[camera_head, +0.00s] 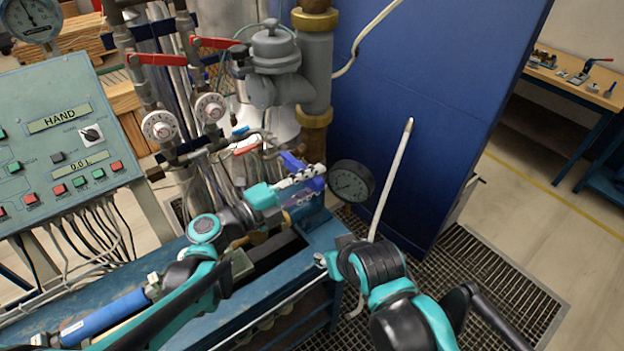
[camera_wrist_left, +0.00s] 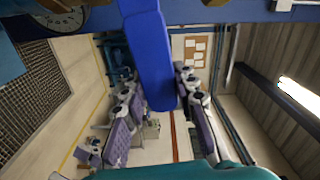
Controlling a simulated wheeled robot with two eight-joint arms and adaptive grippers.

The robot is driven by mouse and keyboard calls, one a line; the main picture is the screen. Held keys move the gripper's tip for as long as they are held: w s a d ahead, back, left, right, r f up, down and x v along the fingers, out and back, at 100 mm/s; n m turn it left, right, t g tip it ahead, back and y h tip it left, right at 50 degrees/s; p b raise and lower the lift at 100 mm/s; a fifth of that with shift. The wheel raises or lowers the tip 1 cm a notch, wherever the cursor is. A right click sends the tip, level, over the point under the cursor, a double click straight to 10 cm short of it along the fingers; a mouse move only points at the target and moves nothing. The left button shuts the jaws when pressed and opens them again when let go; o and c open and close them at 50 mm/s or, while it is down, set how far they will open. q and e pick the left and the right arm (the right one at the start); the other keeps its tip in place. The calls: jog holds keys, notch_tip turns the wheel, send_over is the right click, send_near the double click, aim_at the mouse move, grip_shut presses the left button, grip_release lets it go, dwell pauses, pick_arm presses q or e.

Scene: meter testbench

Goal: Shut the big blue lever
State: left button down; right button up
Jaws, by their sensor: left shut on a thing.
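The big blue lever (camera_head: 292,161) shows in the head view as a short blue piece just above my left gripper, beside the grey pipework. In the left wrist view the lever (camera_wrist_left: 150,55) is a broad blue bar coming down from the top, between the two purple-padded fingers. My left gripper (camera_head: 306,181) is shut on the lever. In the head view the fingers and wrist hide most of the lever. My right arm comes in at the lower right, but its gripper does not show.
A round black gauge (camera_head: 351,182) stands just right of my left gripper. Red-handled valves (camera_head: 215,43) and a grey control panel (camera_head: 65,140) are to the left. A tall blue cabinet wall (camera_head: 430,90) stands behind. A floor grating (camera_head: 500,280) lies at the right.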

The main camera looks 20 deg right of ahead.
pick_arm(q)
jog(key=shift+s+f, duration=0.1)
jog(key=shift+f, duration=0.15)
jog(key=c, duration=1.2)
grip_release()
jog(key=shift+o, duration=0.2)
jog(key=v, duration=1.2)
jog(key=shift+r, duration=0.1)
jog(key=shift+c, duration=0.3)
